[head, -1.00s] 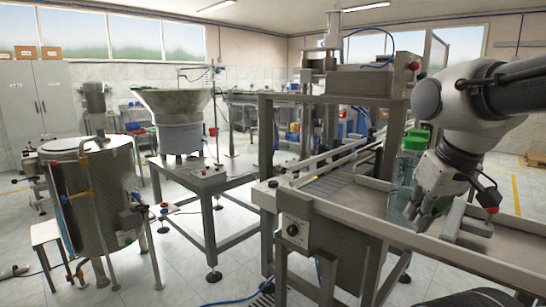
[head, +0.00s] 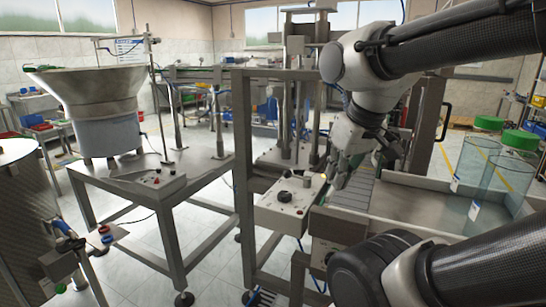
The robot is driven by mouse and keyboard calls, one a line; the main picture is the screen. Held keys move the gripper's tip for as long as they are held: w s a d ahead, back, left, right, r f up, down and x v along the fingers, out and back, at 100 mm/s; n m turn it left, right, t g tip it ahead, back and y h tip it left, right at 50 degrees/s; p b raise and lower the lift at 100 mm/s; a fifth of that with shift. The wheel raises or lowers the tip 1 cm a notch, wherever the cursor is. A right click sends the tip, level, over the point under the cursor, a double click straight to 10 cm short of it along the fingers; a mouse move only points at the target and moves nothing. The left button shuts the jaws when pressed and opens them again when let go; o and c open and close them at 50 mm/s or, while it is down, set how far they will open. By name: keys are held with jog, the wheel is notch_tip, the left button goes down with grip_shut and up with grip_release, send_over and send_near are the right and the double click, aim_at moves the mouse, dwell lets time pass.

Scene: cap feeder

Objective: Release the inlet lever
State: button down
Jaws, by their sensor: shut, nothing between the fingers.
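My gripper (head: 336,184) hangs from my arm right of centre in the head view. It is shut and empty, beside the right end of a control box (head: 278,213) at the near end of the conveyor (head: 352,192). The box has a black knob and small buttons on its top. A small pale part (head: 321,178) stands near my fingertips; I cannot tell whether they touch it. I cannot make out the inlet lever for certain; part of the area behind the fingers is hidden.
A hopper feeder (head: 90,100) stands on a steel table at left. A metal tank (head: 25,215) is at the near left. A machine frame post (head: 242,140) rises behind the control box.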

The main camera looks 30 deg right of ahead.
jog(key=shift+w+a, duration=0.25)
jog(key=shift+w, duration=0.2)
jog(key=w+d+m+h, duration=0.1)
jog(key=w+d+m, duration=0.2)
jog(key=w, duration=1.2)
jog(key=w+d+m+g+h, duration=0.1)
jog(key=w+d+m, duration=0.3)
jog(key=w, duration=1.2)
jog(key=shift+w+d+f+m+h, duration=0.2)
jog(key=shift+d+f+m+h, duration=0.1)
jog(key=shift+m, duration=0.3)
